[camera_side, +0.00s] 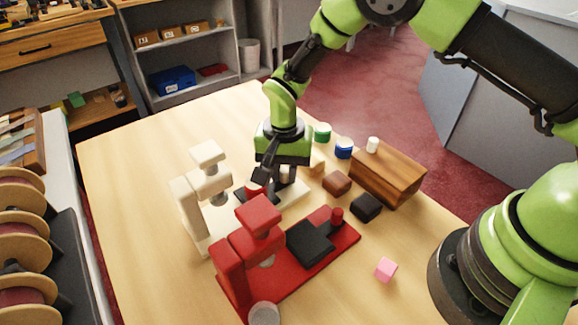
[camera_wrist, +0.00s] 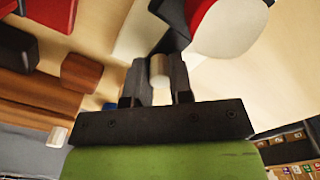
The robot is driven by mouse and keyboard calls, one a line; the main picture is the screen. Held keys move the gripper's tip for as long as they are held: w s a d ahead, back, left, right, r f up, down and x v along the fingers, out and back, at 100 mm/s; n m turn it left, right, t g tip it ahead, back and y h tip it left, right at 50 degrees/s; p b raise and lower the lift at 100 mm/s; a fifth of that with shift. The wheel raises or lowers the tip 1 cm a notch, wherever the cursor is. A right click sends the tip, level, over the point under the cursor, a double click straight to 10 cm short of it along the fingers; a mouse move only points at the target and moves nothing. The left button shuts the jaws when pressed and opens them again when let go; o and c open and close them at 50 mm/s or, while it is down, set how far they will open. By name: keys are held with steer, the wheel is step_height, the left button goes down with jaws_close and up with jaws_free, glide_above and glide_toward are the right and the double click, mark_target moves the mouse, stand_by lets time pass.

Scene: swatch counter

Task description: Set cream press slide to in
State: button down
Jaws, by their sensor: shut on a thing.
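The cream press (camera_side: 185,195) stands upright at the middle left of the table, its head over a pale base that runs to the right. Its dark slide (camera_wrist: 172,18) lies on that base, partly hidden by my gripper in the side view. A red piece with a cream round face (camera_wrist: 228,25) sits at the slide in the wrist view; a bit of red (camera_side: 253,188) shows beside my fingers in the side view. My gripper (camera_wrist: 160,80) is shut on the slide's cream knob (camera_wrist: 160,66), with one finger on each side of it.
A red press (camera_side: 258,218) with a black slide (camera_side: 310,243) and red knob stands in front. To the right are a wooden block (camera_side: 388,175), a brown cube (camera_side: 337,183), a black cube (camera_side: 366,206) and a pink cube (camera_side: 386,269). Green (camera_side: 322,132) and blue (camera_side: 344,148) cylinders stand behind.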

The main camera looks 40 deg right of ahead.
mark_target(272, 187)
steer(key=a, duration=0.3)
steer(key=shift+a, duration=0.1)
steer(key=c, duration=1.3)
jaws_free()
steer(key=shift+r, duration=0.1)
step_height(272, 187, up, 10)
steer(key=shift+f, duration=0.1)
